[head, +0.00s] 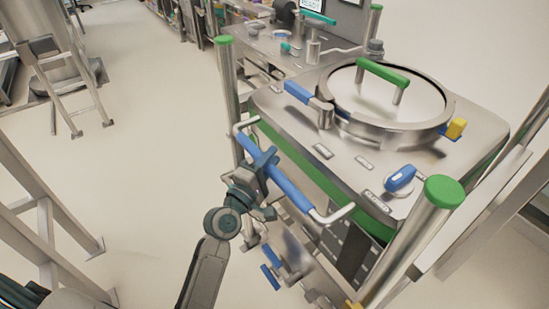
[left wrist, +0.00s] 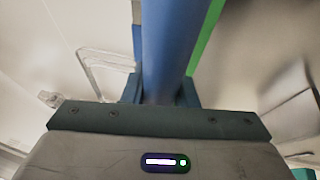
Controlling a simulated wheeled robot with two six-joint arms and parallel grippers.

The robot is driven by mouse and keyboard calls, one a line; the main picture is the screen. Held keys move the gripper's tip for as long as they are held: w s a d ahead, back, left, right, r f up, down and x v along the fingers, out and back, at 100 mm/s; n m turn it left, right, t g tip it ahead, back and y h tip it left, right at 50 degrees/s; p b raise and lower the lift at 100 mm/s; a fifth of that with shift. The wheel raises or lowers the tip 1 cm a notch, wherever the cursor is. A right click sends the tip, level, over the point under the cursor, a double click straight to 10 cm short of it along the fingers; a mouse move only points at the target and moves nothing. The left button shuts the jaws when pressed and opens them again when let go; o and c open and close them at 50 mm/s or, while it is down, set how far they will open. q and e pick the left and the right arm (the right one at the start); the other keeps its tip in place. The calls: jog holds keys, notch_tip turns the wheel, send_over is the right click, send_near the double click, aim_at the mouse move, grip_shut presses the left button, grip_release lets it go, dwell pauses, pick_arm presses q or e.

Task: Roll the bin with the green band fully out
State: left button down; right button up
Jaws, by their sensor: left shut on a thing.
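The steel bin (head: 340,170) with the green band (head: 318,172) stands at the right of the head view. Its top carries a round lid with a green handle (head: 385,72). A push bar with a blue grip (head: 285,182) runs along its near left side. My left gripper (head: 257,174) is shut around the blue grip, nearer its upper end. In the left wrist view the blue grip (left wrist: 167,50) passes between the jaws, and the green band (left wrist: 207,38) shows behind it. The bin's wheels cannot be made out clearly. My right gripper is not in view.
Green-capped posts (head: 228,85) and (head: 425,225) stand at the bin's near corners. Another steel unit (head: 290,45) stands behind it. A ladder-like stand (head: 65,85) is at the upper left, and metal legs (head: 45,215) are at the left edge. The floor (head: 150,150) between is clear.

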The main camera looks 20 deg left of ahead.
pick_arm(q)
jog(key=shift+s+a+f, duration=0.25)
jog(key=shift+s+a, duration=0.2)
jog(key=shift+s, duration=0.15)
jog(key=shift+s+a+r, duration=0.2)
jog(key=shift+s+a, duration=0.25)
jog(key=shift+s, duration=0.05)
jog(key=c, duration=1.3)
grip_release()
jog(key=shift+o, duration=0.8)
jog(key=shift+w+d, duration=0.2)
jog(key=shift+w, duration=0.05)
jog(key=b+v, duration=0.1)
jog(key=v, duration=0.6)
jog(key=shift+s+b, duration=0.25)
jog(key=shift+b, duration=0.1)
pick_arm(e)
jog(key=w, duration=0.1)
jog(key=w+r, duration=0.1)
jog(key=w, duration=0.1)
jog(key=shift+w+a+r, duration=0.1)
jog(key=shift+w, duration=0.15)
